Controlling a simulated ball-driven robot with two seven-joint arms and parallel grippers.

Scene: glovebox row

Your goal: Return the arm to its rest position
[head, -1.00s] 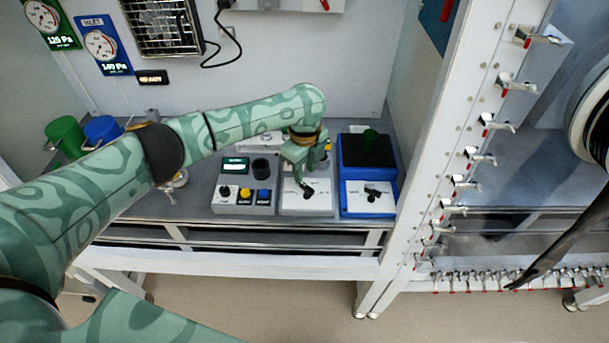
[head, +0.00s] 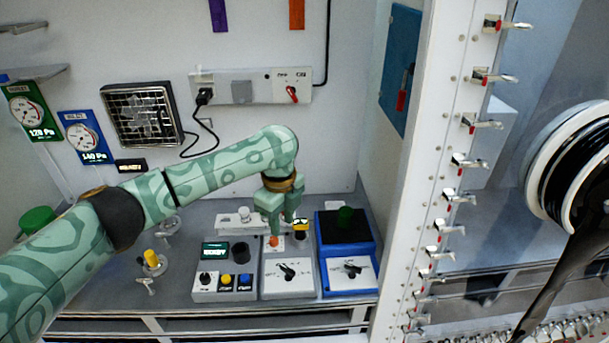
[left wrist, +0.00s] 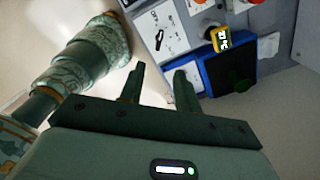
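My left arm (head: 215,170) reaches in from the left over the bench. Its gripper (head: 284,232) points down over the back part of a grey box with a white dial panel (head: 288,282). In the left wrist view the two fingers (left wrist: 158,82) stand apart with nothing between them. The dial lies in front of the gripper, clear of the fingers. Whether the fingers touch anything at the box's back cannot be told. My right gripper is not in view.
A blue box (head: 328,277) stands right of the grey box, a button box (head: 225,287) left of it. A small valve with a yellow handle (head: 151,258) sits further left. The clamped white frame (head: 425,150) rises on the right. The wall above holds a fan (head: 140,115) and a switch strip (head: 240,90).

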